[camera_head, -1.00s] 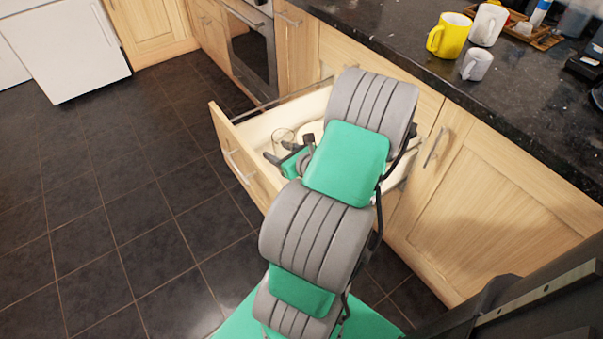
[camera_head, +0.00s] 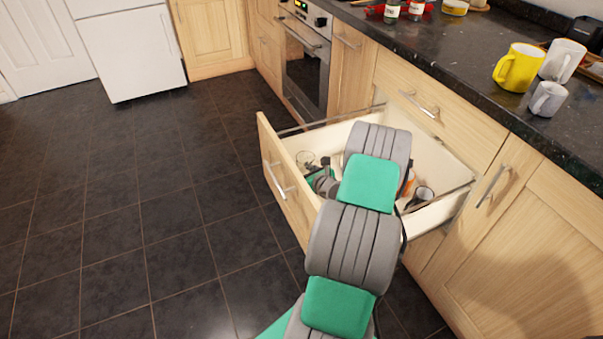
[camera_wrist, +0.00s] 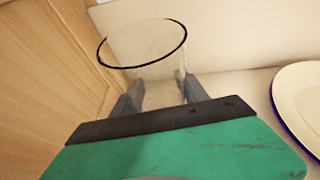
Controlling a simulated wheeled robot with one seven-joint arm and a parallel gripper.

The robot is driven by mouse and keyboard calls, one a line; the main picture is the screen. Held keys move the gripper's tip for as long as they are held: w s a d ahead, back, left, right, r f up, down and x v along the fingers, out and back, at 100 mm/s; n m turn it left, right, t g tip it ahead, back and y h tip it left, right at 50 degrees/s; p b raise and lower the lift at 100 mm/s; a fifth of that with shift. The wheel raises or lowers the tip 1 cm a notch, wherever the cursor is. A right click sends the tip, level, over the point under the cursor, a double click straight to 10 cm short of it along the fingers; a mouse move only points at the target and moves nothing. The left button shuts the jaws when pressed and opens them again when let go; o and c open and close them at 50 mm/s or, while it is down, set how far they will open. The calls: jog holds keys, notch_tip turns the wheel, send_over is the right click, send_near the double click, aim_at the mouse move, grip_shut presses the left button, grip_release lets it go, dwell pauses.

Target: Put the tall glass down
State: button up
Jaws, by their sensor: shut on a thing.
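The tall glass (camera_wrist: 145,50) is clear with a dark rim. In the wrist view it is between the two grey fingers of my gripper (camera_wrist: 163,95), which is shut on it. The glass also shows small in the head view (camera_head: 306,159), inside the open drawer (camera_head: 433,158) near its front panel. My gripper there (camera_head: 316,172) is partly hidden by my arm. I cannot tell whether the base of the glass touches the drawer floor.
A pale plate with a dark blue rim (camera_wrist: 302,100) lies right of the glass. A dark cup (camera_head: 421,196) is at the drawer's right end. A yellow mug (camera_head: 518,68) and two paler mugs stand on the dark counter (camera_head: 450,45). An oven (camera_head: 306,70) is behind the drawer.

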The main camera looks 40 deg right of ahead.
jog(key=shift+r, duration=0.1)
jog(key=o, duration=1.6)
jog(key=shift+f, duration=0.2)
jog(key=shift+r, duration=0.2)
jog(key=p+v, duration=0.2)
jog(key=v, duration=1)
jog(key=shift+p, duration=0.4)
